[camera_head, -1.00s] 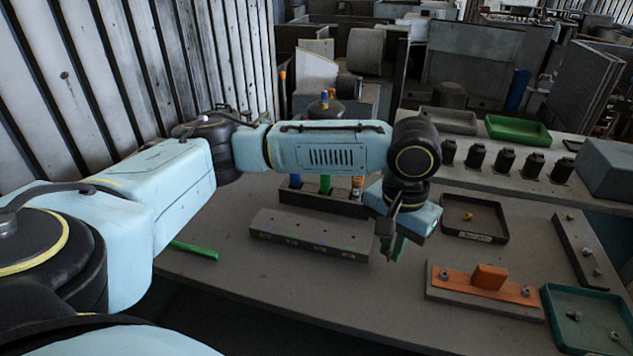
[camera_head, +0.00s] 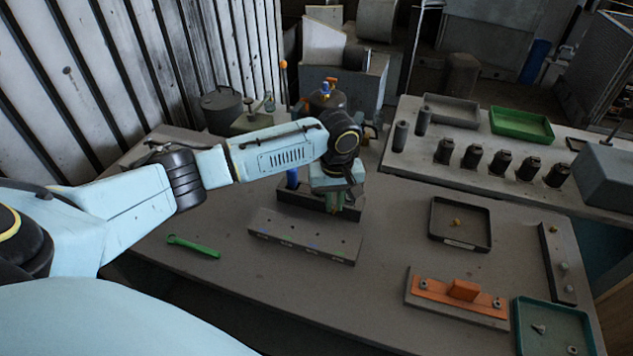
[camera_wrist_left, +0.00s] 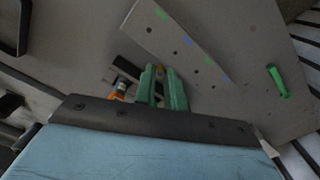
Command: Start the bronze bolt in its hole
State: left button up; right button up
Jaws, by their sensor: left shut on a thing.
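My left gripper (camera_head: 333,205) is at the tool holder (camera_head: 290,197), behind the grey block (camera_head: 304,241) in the head view. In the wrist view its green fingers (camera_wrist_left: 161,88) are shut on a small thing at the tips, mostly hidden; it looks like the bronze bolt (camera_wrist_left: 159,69). The grey block has a row of holes with blue and green marks, and it also shows in the wrist view (camera_wrist_left: 215,40). Another small brass-coloured piece (camera_head: 456,222) lies in the dark tray (camera_head: 434,214). My right gripper is out of view.
The holder carries a blue-handled tool (camera_head: 292,178) and an orange-handled one (camera_wrist_left: 119,90), close to my fingers. A green wrench (camera_head: 193,246) lies left. An orange fixture (camera_head: 430,291) and a teal tray (camera_head: 530,305) stand front right. The table between the block and dark tray is clear.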

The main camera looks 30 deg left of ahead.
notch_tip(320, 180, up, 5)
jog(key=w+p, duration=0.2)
jog(key=p, duration=0.1)
pick_arm(q)
jog(key=a+f+n+b, duration=0.1)
jog(key=f, duration=0.1)
jog(key=s+a+f+n+b, duration=0.1)
jog(key=f+b, duration=0.1)
jog(key=a+f+b, duration=0.1)
jog(key=f+b, duration=0.1)
jog(key=shift+s+a+f+n, duration=0.2)
jog(key=shift+a+f+n, duration=0.05)
jog(key=shift+a+n, duration=0.15)
jog(key=shift+f+b, duration=0.25)
jog(key=shift+b, duration=0.2)
jog(key=shift+f, duration=0.95)
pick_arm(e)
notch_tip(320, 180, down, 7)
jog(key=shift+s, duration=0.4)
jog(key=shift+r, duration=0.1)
pick_arm(q)
jog(key=shift+f, duration=0.15)
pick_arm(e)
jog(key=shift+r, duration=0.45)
